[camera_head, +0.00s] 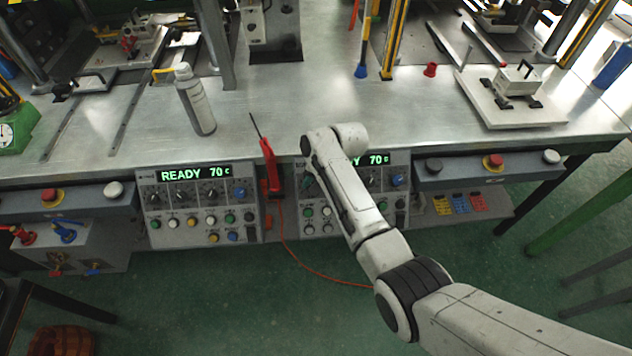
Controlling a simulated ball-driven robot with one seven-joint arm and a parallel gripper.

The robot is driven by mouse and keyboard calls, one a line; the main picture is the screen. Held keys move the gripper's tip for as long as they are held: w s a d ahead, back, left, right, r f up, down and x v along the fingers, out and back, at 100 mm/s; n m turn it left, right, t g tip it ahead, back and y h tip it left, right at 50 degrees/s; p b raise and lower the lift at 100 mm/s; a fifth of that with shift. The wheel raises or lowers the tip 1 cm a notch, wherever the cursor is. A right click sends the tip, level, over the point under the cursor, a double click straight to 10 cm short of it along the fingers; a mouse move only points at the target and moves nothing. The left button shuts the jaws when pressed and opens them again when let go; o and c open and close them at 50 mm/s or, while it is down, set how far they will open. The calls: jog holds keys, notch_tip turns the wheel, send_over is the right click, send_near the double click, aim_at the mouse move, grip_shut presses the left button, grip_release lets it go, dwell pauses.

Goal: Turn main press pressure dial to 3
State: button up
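Two control panels are set in the front of the metal bench. The left panel (200,205) reads READY 70 C and has a row of dark dials (182,197) above several coloured buttons. The right panel (402,170) has the same layout, but my arm covers its middle and part of its display. I cannot tell which dial is the main press pressure dial, and the dial numbers are too small to read. The end of my arm is over the bench edge at the right panel.
A red-handled tool (269,165) with an orange cable hangs between the panels. A spray can (195,100) stands on the metal bench (285,110). Red emergency buttons (52,195) (494,160) sit at both sides. A white plate with a mould (515,80) is at right.

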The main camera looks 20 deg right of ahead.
jog(key=n+h, duration=0.1)
jog(key=n+g+h, duration=0.1)
jog(key=n+h, duration=0.1)
jog(key=shift+w+a+n+g+b, duration=0.1)
jog(key=shift+a+n+g+b, duration=0.2)
jog(key=shift+a+b, duration=0.05)
dwell(0.4)
jog(key=o, duration=1.1)
jog(key=shift+c, duration=0.2)
jog(key=shift+w, duration=0.1)
jog(key=shift+r, duration=0.1)
notch_tip(320, 180, up, 11)
jog(key=s, duration=0.1)
jog(key=shift+a+f, duration=0.2)
